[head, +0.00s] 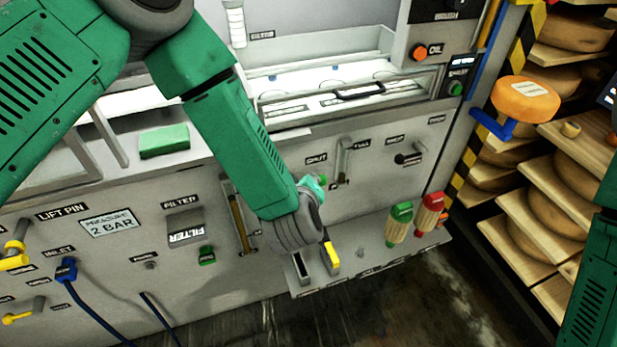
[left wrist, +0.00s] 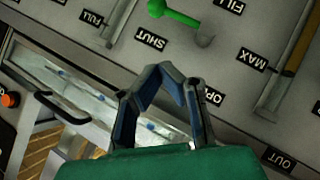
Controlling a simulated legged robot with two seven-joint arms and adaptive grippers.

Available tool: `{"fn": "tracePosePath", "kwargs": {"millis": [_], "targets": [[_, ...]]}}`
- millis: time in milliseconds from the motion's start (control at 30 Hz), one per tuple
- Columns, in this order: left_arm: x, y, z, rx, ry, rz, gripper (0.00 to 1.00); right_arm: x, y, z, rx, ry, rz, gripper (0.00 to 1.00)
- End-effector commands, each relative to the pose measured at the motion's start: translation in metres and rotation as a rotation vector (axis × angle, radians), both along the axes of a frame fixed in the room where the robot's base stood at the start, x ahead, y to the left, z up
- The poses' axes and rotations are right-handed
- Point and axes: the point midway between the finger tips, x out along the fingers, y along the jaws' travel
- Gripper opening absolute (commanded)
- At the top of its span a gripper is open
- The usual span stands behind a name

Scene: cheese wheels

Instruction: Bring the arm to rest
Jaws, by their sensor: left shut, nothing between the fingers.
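My left arm (head: 240,140) comes in from the upper left of the head view and bends down in front of the machine's panel. Its wrist hides most of the left gripper there. In the left wrist view, the fingers of my left gripper (left wrist: 166,70) come together at their tips, with nothing between them. They are just below a lever with a green handle (left wrist: 172,14), near the SHUT and OPEN labels; I cannot tell any gap in depth. My right arm (head: 592,285) shows only at the right edge of the head view, and its gripper is out of view.
The machine's grey panel (head: 350,215) carries several levers and labels. A low shelf (head: 375,262) holds green-topped (head: 398,222) and red-topped (head: 429,212) tools. An orange cheese wheel (head: 527,98) is at the upper right, by racks of cheese wheels (head: 575,185). Floor shows below.

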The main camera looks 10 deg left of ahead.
Motion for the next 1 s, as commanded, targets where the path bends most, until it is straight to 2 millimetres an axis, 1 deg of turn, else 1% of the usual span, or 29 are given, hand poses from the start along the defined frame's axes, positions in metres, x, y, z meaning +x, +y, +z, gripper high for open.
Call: {"fn": "tracePosePath", "kwargs": {"millis": [67,167,667,733,767,867,967,1000], "targets": [[-0.008,-0.002,0.006,0.000,-0.002,-0.002,0.00,0.000,0.000,0.000,0.000,0.001,0.000,0.31],[-0.012,-0.002,0.008,-0.001,-0.002,-0.002,0.00,-0.001,0.000,0.000,0.000,0.001,0.000,0.31],[-0.013,-0.002,0.008,0.000,-0.002,-0.001,0.00,0.000,0.000,0.000,0.000,0.001,0.000,0.31],[-0.015,-0.001,0.004,0.007,0.009,-0.012,0.00,0.000,0.000,-0.001,0.000,0.001,0.000,0.31],[-0.018,0.000,-0.001,0.015,0.019,-0.023,0.00,0.000,0.000,-0.002,0.000,0.001,0.000,0.31],[-0.038,0.009,-0.032,0.065,0.096,-0.105,0.00,0.000,0.000,-0.009,0.000,0.001,0.000,0.31],[-0.078,0.026,-0.080,0.148,0.234,-0.247,0.00,-0.001,0.000,-0.020,0.000,0.001,0.000,0.31],[-0.098,0.036,-0.100,0.184,0.303,-0.313,0.00,-0.001,0.000,-0.025,0.000,0.001,0.000,0.31]]}}
